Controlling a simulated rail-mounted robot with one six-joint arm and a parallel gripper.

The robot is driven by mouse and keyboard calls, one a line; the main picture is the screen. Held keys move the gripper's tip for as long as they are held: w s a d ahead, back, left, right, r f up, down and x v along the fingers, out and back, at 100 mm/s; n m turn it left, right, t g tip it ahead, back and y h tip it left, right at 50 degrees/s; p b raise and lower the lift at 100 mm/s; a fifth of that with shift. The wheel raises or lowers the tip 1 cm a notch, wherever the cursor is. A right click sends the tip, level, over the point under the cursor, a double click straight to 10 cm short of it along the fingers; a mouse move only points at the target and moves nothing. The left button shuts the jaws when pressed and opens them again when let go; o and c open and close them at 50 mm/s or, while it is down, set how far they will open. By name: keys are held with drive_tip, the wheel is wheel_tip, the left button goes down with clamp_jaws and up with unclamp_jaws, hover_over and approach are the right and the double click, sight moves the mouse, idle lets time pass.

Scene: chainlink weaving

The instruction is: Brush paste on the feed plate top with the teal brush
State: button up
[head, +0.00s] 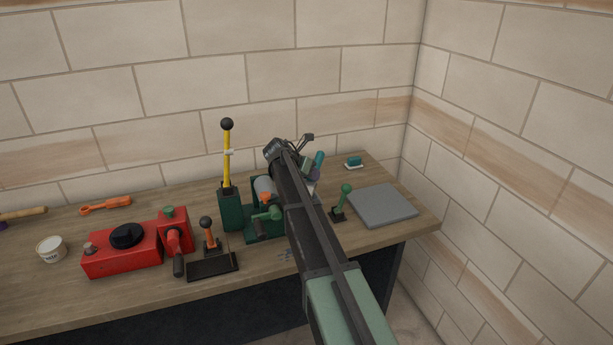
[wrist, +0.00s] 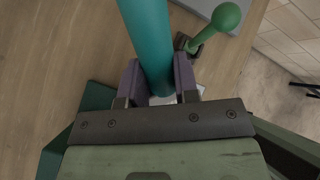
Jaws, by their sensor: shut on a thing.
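My gripper (wrist: 157,75) has its two purple fingers closed on the teal brush (wrist: 147,35), a thick round teal handle in the wrist view. In the head view the teal handle (head: 319,158) shows beside the end of my arm, tilted, above the bench. The brush's bristle end is hidden, so I cannot tell whether it carries paste. A white tub marked as paste (head: 52,249) stands at the bench's left. I cannot tell which surface is the feed plate top; a green machine with a grey roller (head: 264,189) stands left of my arm and is partly hidden by it.
A red machine (head: 120,257), a black plate (head: 213,266) and a tall yellow lever (head: 228,170) stand left of my arm. To the right are a green-knobbed lever (head: 346,190), a grey slab (head: 385,206) and a small teal-topped block (head: 353,162). Walls close the back and right.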

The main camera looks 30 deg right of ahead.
drive_tip(key=shift+s+d+f, duration=0.1)
drive_tip(key=shift+d+f, duration=0.05)
drive_tip(key=shift+d, duration=0.5)
drive_tip(key=d+r+p, duration=0.4)
drive_tip(key=r+p, duration=0.3)
drive_tip(key=shift+s, duration=0.3)
idle(0.8)
drive_tip(key=shift+d+r, duration=0.1)
wheel_tip(320, 180, down, 4)
drive_tip(key=b, duration=0.3)
drive_tip(key=shift+r+b, duration=0.2)
drive_tip(key=shift+b, duration=0.15)
idle(0.6)
